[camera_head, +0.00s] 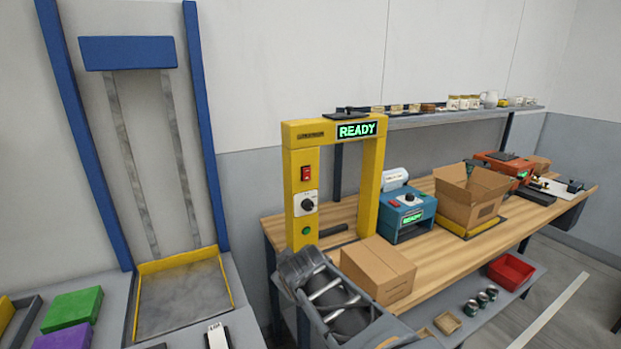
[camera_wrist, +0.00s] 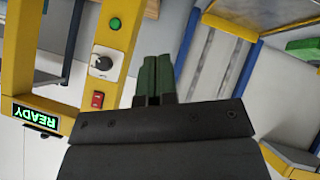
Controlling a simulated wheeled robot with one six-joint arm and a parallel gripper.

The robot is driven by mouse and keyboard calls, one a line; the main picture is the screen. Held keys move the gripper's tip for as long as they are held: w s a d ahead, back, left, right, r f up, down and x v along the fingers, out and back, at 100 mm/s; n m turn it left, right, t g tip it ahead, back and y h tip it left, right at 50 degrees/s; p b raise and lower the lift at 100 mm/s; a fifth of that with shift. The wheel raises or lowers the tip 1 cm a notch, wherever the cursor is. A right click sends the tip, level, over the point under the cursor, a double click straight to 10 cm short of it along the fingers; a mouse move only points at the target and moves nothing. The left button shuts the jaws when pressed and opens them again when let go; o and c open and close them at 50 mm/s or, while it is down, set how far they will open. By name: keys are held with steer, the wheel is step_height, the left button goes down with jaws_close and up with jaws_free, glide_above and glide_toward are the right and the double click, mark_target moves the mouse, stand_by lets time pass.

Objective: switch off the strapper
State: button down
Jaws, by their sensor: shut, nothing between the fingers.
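The strapper (camera_head: 374,168) is a yellow arch on the bench, and its display (camera_head: 356,129) reads READY in green. Its left post carries a red switch (camera_head: 306,174), a black rotary knob on a white plate (camera_head: 307,204) and a green button (camera_head: 306,231). In the wrist view, which is turned, the red switch (camera_wrist: 97,99), the knob (camera_wrist: 103,63) and the green button (camera_wrist: 115,23) show left of my gripper (camera_wrist: 157,60). The green-tipped fingers are shut and empty, apart from the controls in the picture. In the head view my arm is in front of the bench; the fingertips cannot be made out.
A closed carton (camera_head: 378,272) sits before the strapper. A blue-posted frame (camera_head: 205,130) stands left. A red bin (camera_head: 511,270) and tins are on the lower shelf.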

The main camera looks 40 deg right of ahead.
mark_target(307, 171)
steer(key=w+d+r+n+t+y+b, duration=0.1)
steer(key=w+d+r+n+t, duration=0.1)
steer(key=d+r+n+t, duration=0.8)
steer(key=d+r+n, duration=0.1)
steer(key=d+n, duration=0.3)
steer(key=shift+w+r, duration=0.25)
steer(key=shift+w, duration=0.1)
steer(key=w+p, duration=0.1)
steer(key=w, duration=0.3)
steer(key=w+d+r+p, duration=0.1)
steer(key=w, duration=0.4)
steer(key=w+p, duration=0.1)
steer(key=w, duration=0.3)
steer(key=shift+w+d+r, duration=0.3)
steer(key=shift+d+r, duration=0.05)
steer(key=shift+d, duration=0.05)
steer(key=shift+r+p, duration=0.1)
steer(key=shift+p, duration=0.2)
